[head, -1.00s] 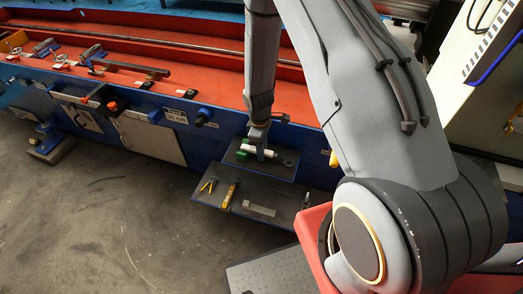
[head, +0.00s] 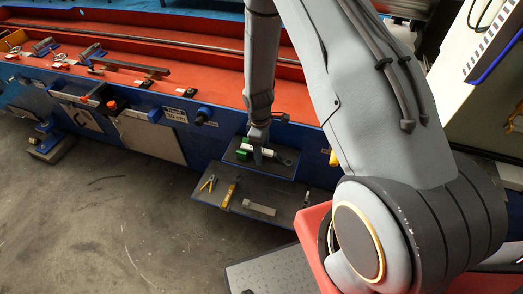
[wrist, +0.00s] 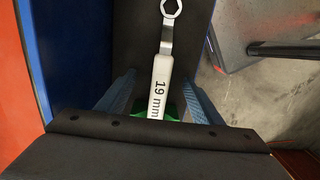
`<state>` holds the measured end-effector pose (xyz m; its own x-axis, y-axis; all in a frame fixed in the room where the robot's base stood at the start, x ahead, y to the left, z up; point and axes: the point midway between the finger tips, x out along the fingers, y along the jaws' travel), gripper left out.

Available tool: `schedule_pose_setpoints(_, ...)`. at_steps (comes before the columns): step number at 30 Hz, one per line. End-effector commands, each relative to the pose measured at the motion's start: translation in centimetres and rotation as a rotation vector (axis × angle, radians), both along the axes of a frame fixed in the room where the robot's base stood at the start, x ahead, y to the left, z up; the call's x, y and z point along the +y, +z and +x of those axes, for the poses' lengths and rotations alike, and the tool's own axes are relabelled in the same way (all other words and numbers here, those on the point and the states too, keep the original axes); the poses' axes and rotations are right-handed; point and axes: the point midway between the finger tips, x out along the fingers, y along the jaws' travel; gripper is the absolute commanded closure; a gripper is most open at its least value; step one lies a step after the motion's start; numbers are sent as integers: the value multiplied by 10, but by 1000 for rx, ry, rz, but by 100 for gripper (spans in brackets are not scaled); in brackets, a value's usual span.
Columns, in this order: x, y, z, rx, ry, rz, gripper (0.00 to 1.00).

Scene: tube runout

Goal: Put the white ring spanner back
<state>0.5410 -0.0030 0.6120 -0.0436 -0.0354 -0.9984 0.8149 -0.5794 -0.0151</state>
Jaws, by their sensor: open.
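The white ring spanner (wrist: 160,85) is marked "19 mm" and has a bare metal ring end at the top of the wrist view. In the head view the spanner (head: 249,149) lies on a small dark upper shelf (head: 281,170), partly hidden by my gripper. A green piece (wrist: 172,110) shows under the handle's near end, also visible in the head view (head: 241,154). My gripper (wrist: 157,98) is open, with one blue finger on each side of the handle and gaps between. In the head view my gripper (head: 257,158) is over the spanner.
A lower dark shelf (head: 225,205) holds pliers (head: 208,183), a yellow-handled tool (head: 229,194) and a grey block (head: 259,208). The red machine bed (head: 190,90) behind carries several labelled tools at left. Open floor (head: 90,220) lies at front left.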

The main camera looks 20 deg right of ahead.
Motion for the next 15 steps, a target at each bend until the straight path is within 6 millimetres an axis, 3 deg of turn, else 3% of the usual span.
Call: schedule_pose_setpoints(15,0,9,0,-1,0,0,40)
